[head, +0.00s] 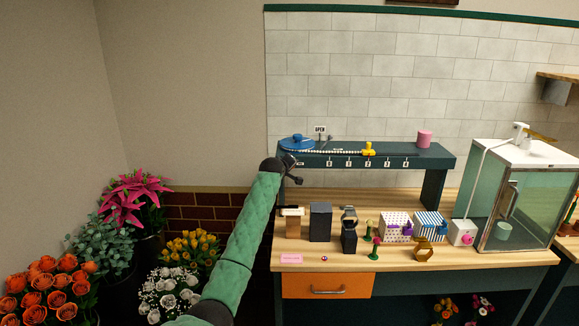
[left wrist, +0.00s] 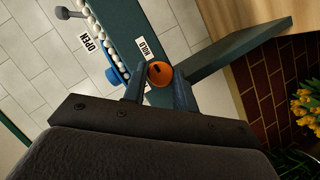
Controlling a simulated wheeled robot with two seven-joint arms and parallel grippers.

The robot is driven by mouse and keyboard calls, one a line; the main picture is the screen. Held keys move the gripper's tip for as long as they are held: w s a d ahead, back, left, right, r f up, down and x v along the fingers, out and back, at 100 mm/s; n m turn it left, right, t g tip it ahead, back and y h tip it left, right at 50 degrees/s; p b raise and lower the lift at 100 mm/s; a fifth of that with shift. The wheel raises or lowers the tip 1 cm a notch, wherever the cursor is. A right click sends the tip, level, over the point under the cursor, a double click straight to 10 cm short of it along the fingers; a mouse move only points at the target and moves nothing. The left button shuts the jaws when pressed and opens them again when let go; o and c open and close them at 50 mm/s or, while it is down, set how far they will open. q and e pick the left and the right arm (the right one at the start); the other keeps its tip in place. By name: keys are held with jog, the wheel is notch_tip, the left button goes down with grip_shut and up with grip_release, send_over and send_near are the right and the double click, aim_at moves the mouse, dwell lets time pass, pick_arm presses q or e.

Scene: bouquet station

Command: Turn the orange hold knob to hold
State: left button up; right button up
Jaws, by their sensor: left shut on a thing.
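The orange hold knob (left wrist: 159,74) sits on the front face of the dark teal shelf, between the fingertips of my left gripper (left wrist: 158,84). The gripper is shut on it. A dark mark shows on the knob's face. An OPEN label (left wrist: 87,42) is farther off, near a grey post. In the head view my left gripper (head: 292,170) is at the shelf's left end and hides the knob. My right gripper is in neither view.
Flower buckets are at left. A glass cabinet (head: 520,200) is at right.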

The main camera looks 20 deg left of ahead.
pick_arm(q)
jog(key=shift+f+m, duration=0.1)
jog(key=shift+m, duration=0.3)
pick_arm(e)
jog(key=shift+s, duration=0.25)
pick_arm(q)
jog(key=o, duration=0.9)
jog(key=shift+o, duration=0.3)
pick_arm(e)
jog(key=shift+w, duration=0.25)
pick_arm(q)
jog(key=b+v, duration=0.3)
jog(key=v, duration=0.4)
jog(key=shift+s+r, duration=0.25)
jog(key=shift+s, duration=0.05)
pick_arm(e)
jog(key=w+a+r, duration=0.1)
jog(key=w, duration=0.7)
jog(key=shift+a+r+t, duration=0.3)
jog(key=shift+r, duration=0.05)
pick_arm(q)
jog(key=shift+d+f, duration=0.1)
